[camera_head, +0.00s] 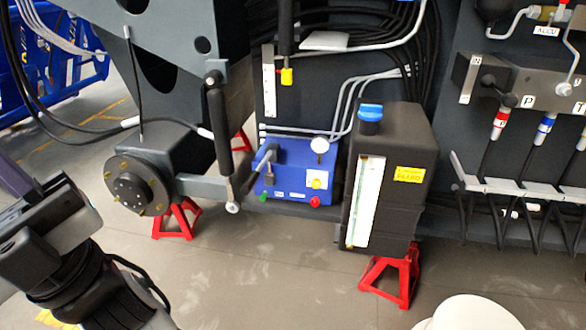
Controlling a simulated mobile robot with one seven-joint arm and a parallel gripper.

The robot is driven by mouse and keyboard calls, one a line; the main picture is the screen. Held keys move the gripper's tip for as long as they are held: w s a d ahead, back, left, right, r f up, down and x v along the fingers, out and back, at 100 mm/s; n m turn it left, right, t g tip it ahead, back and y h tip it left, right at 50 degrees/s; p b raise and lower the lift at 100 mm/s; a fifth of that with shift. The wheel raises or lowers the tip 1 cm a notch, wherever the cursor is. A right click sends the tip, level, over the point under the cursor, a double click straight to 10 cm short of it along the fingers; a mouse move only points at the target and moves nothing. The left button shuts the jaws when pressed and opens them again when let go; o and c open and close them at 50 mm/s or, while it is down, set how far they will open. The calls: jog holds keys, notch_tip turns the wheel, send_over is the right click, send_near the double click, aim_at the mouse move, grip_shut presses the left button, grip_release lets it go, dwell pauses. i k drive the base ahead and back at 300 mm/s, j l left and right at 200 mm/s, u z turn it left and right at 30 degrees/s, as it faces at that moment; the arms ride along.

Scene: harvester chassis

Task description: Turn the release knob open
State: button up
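A blue hand-pump box (285,178) sits low at the middle, with a round white gauge (320,145) on its top right corner. Its front carries a yellow knob (316,183) on a white plate, a red knob (314,201) at the lower right and a green knob (263,197) at the lower left. None is readably labelled, so I cannot tell which is the release knob. My gripper (62,205) is at the lower left, well apart from the box; its finger opening is not clear.
A black cylinder (219,140) stands upright just left of the blue box. A black fluid tank (400,165) with a blue cap stands to its right. A round flange (133,187) juts out between my gripper and the box. Red stands (177,218) rest on the floor.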

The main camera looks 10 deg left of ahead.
aim_at(315, 200)
jog(key=i+j+z, duration=0.25)
jog(key=i, duration=0.25)
jog(key=i+j+z, duration=0.3)
jog(key=i+j, duration=0.15)
jog(key=j, duration=0.15)
